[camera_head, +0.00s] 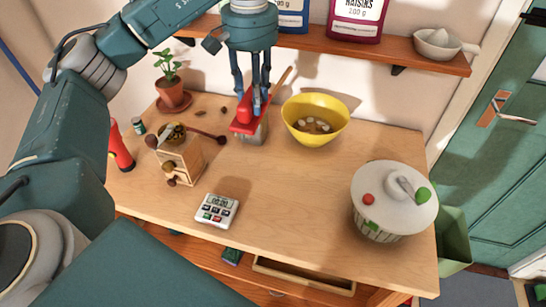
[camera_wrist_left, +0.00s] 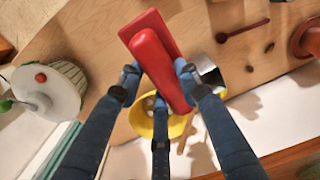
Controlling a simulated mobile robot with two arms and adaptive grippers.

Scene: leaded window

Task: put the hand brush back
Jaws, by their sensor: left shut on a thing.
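The red hand brush (camera_head: 240,128) is in my left gripper (camera_head: 256,104), over the back middle of the wooden table. The gripper's fingers come down from above and close around its handle. In the left wrist view the brush (camera_wrist_left: 152,50) shows as a red handle over a flat red back, between the fingertips of the left gripper (camera_wrist_left: 158,78). Its underside is hidden, and I cannot tell whether it touches anything below. A grey metal-looking container (camera_wrist_left: 210,72) stands close by, partly hidden. My right gripper is not in view.
A yellow bowl (camera_head: 335,123) stands just right of the brush. A wooden grinder (camera_head: 182,163) and potted plant (camera_head: 172,92) are left. A white lidded pot (camera_head: 395,190) is front right, a timer (camera_head: 217,210) in front. A shelf (camera_head: 310,42) overhangs the back. The table's middle is clear.

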